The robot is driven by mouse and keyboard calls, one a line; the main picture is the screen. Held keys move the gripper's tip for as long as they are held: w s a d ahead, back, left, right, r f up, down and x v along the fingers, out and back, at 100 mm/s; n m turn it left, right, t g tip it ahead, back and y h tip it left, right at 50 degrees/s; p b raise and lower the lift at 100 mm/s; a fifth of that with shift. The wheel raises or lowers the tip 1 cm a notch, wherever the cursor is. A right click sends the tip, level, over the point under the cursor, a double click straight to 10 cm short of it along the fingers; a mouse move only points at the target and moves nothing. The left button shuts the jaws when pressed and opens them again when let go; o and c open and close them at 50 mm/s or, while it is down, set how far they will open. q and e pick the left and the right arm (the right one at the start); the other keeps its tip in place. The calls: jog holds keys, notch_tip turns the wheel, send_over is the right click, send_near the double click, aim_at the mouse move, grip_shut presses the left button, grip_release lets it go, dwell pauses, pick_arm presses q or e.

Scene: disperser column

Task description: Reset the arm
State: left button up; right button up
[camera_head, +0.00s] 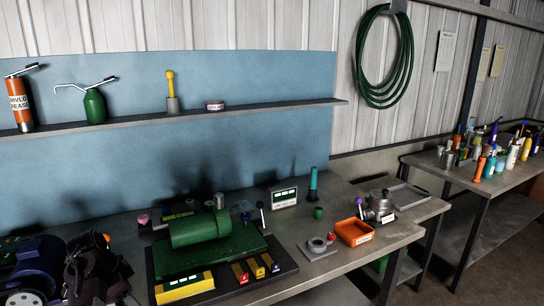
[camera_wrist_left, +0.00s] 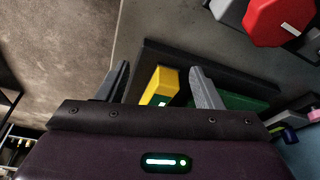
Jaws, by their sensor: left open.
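My left gripper (camera_wrist_left: 160,88) shows in the left wrist view with its two grey fingers apart and nothing between them. Beyond the fingertips are a yellow block (camera_wrist_left: 161,86) and part of a green machine on a dark base plate. In the head view the green machine (camera_head: 205,243) stands on the workbench, with the yellow block (camera_head: 184,288) at its front left. A dark shape (camera_head: 95,272) at the lower left of the head view may be part of my left arm; I cannot tell. My right gripper is in neither view.
The workbench (camera_head: 400,238) also holds an orange tray (camera_head: 354,232), a grey flanged part (camera_head: 318,247) and a teal-and-green upright item (camera_head: 313,184). A red part (camera_wrist_left: 280,22) is at the wrist view's upper right. A shelf (camera_head: 140,120) runs behind. A second table (camera_head: 490,180) stands right.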

pick_arm(q)
jog(key=s+d+f+n+y, duration=0.2)
jog(key=s+d+f, duration=0.1)
jog(key=s, duration=0.5)
jog(key=s+d+f+n+y, duration=0.2)
jog(key=s+f, duration=0.1)
jog(key=s, duration=0.4)
jog(key=s+d+r+n+t+h, duration=0.1)
jog(key=s+d+r+n+h, duration=0.2)
jog(key=s+d, duration=1.15)
notch_tip(320, 180, down, 30)
jog(key=s+a+g+y+b, duration=0.1)
jog(key=s+b, duration=0.1)
jog(key=s, duration=0.1)
jog(key=s+a+f+b, duration=0.1)
jog(key=s+a+f, duration=0.1)
jog(key=s+f, duration=0.8)
jog(key=s+a+f+g+b, duration=0.1)
jog(key=s+a+f, duration=0.1)
jog(key=s+f, duration=0.8)
notch_tip(320, 180, down, 2)
jog(key=shift+f, duration=0.1)
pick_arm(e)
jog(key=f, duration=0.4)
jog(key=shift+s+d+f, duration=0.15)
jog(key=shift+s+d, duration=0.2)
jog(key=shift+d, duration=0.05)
pick_arm(q)
jog(key=shift+s, duration=0.1)
